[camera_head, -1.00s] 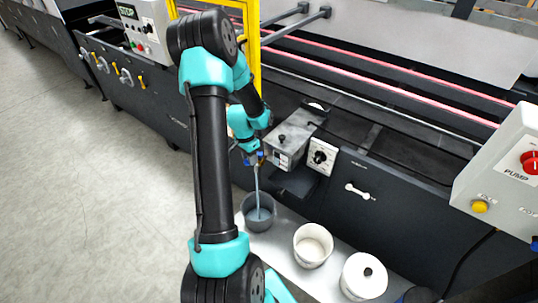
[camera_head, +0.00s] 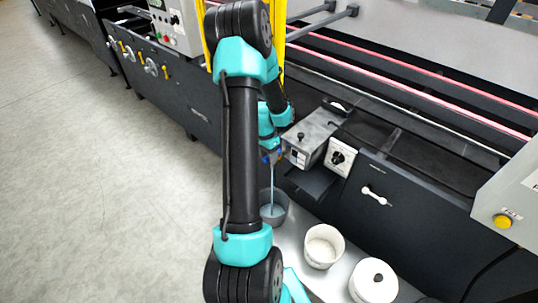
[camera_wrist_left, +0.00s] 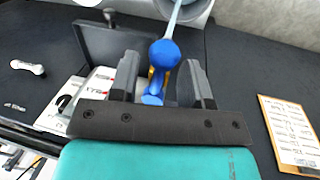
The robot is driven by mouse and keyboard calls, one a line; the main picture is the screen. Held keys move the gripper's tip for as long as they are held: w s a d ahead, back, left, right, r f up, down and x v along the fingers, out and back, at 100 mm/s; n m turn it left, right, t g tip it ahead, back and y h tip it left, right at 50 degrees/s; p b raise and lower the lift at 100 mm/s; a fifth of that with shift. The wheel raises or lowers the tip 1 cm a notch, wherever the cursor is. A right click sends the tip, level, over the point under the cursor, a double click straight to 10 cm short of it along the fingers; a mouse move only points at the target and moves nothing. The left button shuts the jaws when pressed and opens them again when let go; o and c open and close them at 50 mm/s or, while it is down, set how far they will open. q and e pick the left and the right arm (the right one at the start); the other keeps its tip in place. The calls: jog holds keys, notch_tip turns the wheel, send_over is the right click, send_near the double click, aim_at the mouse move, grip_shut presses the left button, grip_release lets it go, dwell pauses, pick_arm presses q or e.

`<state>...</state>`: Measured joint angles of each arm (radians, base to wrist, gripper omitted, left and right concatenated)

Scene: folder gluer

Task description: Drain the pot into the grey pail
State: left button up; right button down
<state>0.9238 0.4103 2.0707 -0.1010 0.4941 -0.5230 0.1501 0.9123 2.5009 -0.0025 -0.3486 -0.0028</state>
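The pot (camera_head: 311,139) is a grey metal box with a black lid knob on the machine's side. A thin blue-grey stream (camera_head: 272,188) falls from its outlet into the grey pail (camera_head: 285,212), which holds some liquid. In the left wrist view the stream (camera_wrist_left: 177,15) runs past a blue tap handle (camera_wrist_left: 164,54) towards a grey rim (camera_wrist_left: 198,14). My left gripper (camera_head: 271,157) is at the outlet. In the left wrist view its fingers (camera_wrist_left: 160,65) stand apart on either side of the blue handle, with gaps showing. My right gripper is not in view.
A white open tub (camera_head: 323,246) and a white lidded pot (camera_head: 373,284) stand on the shelf (camera_head: 289,243) right of the pail. A white dial box (camera_head: 340,157) is beside the pot. A paper sheet (camera_wrist_left: 293,130) is at the right in the wrist view.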

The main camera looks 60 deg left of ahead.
pick_arm(q)
jog(key=shift+o, duration=0.7)
jog(key=shift+r, duration=0.15)
jog(key=s+a+r, duration=0.1)
jog(key=a+r, duration=0.2)
jog(key=r, duration=1.3)
jog(key=shift+r, duration=0.4)
jog(key=shift+a, duration=0.1)
